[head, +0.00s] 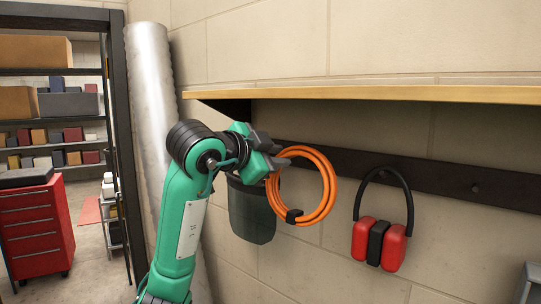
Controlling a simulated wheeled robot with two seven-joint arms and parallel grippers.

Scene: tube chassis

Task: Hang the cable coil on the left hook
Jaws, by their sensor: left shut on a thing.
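An orange cable coil (328,190) with a black tie at its bottom shows in the head view, right of the middle. My left gripper (283,162) is shut on the coil's upper left side and holds it in front of the wall. A dark rail (440,178) runs along the wall behind the coil. A small peg (475,187) shows on the rail at the right. The left hook cannot be made out; the gripper and coil cover that part of the rail. My right gripper is not in view.
Red ear defenders (380,242) hang on the wall right of the coil. A dark bin (252,212) is behind and below my left gripper. A wooden shelf (400,94) juts out above. A silver duct (150,110) stands at the left.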

